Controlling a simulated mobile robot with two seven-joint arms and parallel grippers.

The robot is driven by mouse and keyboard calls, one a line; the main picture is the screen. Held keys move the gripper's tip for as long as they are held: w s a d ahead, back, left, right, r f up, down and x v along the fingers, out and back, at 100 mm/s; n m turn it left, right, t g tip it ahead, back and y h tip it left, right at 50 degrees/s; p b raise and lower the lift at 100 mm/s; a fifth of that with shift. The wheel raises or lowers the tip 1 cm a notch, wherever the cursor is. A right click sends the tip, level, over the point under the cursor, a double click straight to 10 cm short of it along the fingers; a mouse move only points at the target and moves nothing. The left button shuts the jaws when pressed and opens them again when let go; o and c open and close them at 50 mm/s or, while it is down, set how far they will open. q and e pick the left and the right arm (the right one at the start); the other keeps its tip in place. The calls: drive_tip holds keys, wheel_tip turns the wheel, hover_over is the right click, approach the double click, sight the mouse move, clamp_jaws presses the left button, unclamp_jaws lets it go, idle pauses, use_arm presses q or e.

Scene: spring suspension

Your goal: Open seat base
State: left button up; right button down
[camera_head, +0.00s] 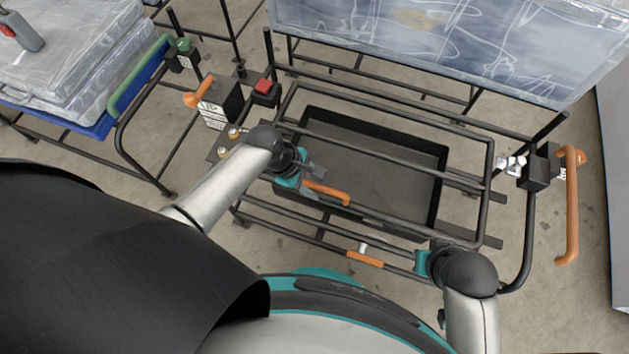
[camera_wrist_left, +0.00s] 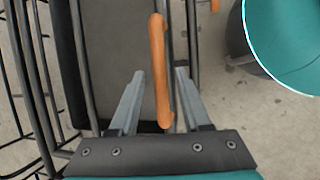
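The seat base seems to be the black tubular frame (camera_head: 490,165) over a dark open-topped tray (camera_head: 441,180); it looks lowered and lies roughly flat. An orange handle (camera_head: 328,192) sits on its near side. My left gripper (camera_head: 308,180) is at this handle. In the left wrist view its two grey fingers (camera_wrist_left: 160,72) are apart, with the orange handle (camera_wrist_left: 158,45) between them and a gap on each side. My right gripper (camera_head: 424,263) is low at the frame's near right corner; its fingers are mostly hidden by my own wrist.
A second orange handle (camera_head: 365,259) is on the lower near bar. A large orange handle (camera_head: 572,205) stands at the right. A plastic-wrapped panel (camera_head: 450,45) closes off the back. A blue cart edge (camera_head: 65,118) with wrapped boxes is at the left. Concrete floor lies around.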

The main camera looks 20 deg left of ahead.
use_arm(q)
clamp_jaws()
idle(1.2)
